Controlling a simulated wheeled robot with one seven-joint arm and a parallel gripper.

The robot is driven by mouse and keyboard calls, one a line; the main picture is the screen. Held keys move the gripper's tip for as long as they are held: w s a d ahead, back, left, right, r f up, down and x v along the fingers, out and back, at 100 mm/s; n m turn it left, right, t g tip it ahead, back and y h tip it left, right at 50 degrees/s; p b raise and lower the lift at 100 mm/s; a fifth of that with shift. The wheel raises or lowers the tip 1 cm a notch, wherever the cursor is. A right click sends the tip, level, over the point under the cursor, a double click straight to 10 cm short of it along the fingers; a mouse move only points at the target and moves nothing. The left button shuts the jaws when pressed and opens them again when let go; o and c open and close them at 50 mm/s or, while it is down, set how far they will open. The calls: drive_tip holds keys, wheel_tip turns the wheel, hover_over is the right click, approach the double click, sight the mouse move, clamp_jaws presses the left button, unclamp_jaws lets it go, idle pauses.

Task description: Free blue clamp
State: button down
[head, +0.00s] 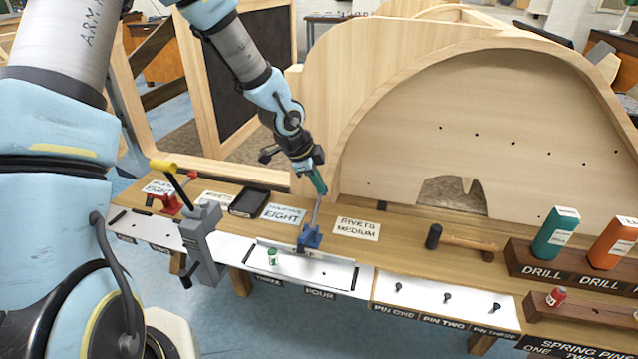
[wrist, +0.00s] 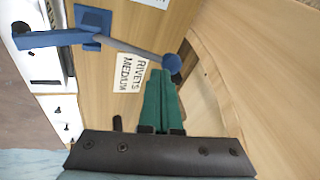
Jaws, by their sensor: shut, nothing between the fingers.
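The blue clamp (head: 311,237) stands on the table's front strip, by the panel labelled FOUR. Its grey lever rises from the blue base to a round blue knob, which shows in the wrist view (wrist: 172,63). In the wrist view its blue arm (wrist: 55,38) reaches left over the white strip. My gripper (head: 319,184) has green fingers and is shut and empty. The fingertips are right by the knob in both views; I cannot tell whether they touch it. In the head view the fingers partly hide the lever's top.
A red clamp (head: 170,203) and a grey clamp with a yellow handle (head: 203,243) stand to the left. A hammer (head: 460,241) and drill bottles (head: 556,233) are to the right. A wooden arched frame (head: 400,110) rises behind.

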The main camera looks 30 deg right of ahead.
drive_tip(key=shift+w+d+r+p, duration=0.1)
drive_tip(key=shift+r+p, duration=0.05)
drive_tip(key=shift+p, duration=0.25)
drive_tip(key=shift+w+d+p, duration=0.1)
drive_tip(key=shift+p, duration=0.55)
drive_tip(key=shift+w+d+f+g+y+p, duration=0.25)
drive_tip(key=shift+g+y+p, duration=0.2)
drive_tip(key=shift+p, duration=0.7)
drive_tip(key=x, duration=0.1)
drive_tip(key=b+x, duration=0.1)
drive_tip(key=x, duration=0.1)
drive_tip(key=shift+w+a, duration=0.1)
drive_tip(key=shift+w, duration=0.25)
drive_tip(key=shift+w+f, duration=0.15)
drive_tip(key=shift+f, duration=0.15)
drive_tip(key=shift+r, duration=0.25)
